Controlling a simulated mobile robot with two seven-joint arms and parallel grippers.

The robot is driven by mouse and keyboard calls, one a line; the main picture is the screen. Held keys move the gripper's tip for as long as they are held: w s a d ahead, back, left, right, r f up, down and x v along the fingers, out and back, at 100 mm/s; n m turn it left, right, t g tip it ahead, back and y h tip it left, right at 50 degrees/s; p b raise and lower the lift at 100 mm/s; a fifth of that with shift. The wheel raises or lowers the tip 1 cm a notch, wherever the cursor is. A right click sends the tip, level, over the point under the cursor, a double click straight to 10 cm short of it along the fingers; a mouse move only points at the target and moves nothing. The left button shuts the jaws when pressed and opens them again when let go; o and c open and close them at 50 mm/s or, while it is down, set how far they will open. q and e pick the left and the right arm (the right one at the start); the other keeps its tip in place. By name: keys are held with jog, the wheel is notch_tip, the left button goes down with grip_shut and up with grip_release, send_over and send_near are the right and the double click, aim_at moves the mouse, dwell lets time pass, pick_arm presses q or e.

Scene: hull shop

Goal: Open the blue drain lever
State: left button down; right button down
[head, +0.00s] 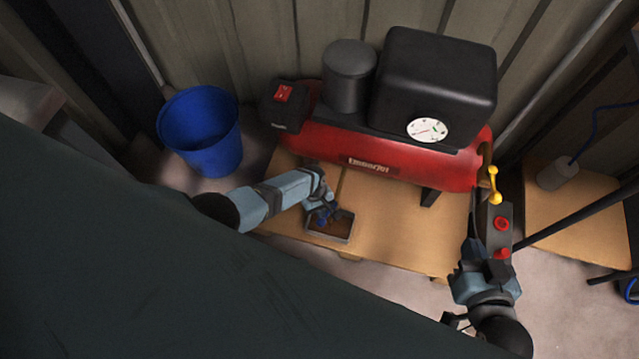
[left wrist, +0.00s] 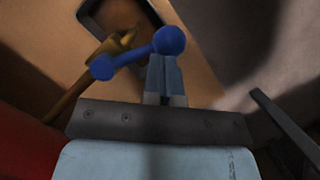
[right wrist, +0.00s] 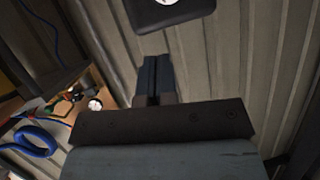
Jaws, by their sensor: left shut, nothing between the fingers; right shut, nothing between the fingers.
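The blue drain lever (head: 324,216) is small and partly hidden by my left gripper in the head view. In the left wrist view the lever (left wrist: 134,55) is a bar with a round knob at each end, on a brass pipe (left wrist: 90,82). My left gripper (left wrist: 165,75) is shut and empty, its fingertips right by the larger knob; I cannot tell whether they touch. It also shows in the head view (head: 327,199). My right gripper (right wrist: 152,75) is shut and empty, pointing toward the wall and the compressor's black box. In the head view it is near the bench's right end (head: 474,248).
The red compressor tank (head: 400,165) lies on a wooden bench (head: 400,235), with a black box (head: 440,75) and gauge above. A tray (head: 343,237) sits under the lever. A yellow lever (head: 494,184) and a panel with red buttons (head: 501,224) are near my right gripper. A blue bucket (head: 200,135) stands left.

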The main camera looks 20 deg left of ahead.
jog(key=shift+s+d+f, duration=0.1)
jog(key=shift+s+f, duration=0.05)
jog(key=shift+f, duration=0.05)
dwell(0.6)
jog(key=shift+r, duration=0.1)
jog(key=d+g+p, duration=0.1)
jog(key=p, duration=0.4)
jog(key=d+h+p, duration=0.1)
jog(key=p, duration=0.4)
jog(key=shift+w+d+g, duration=0.2)
jog(key=shift+d+g, duration=0.1)
jog(key=shift+g, duration=0.1)
jog(key=shift+r, duration=0.25)
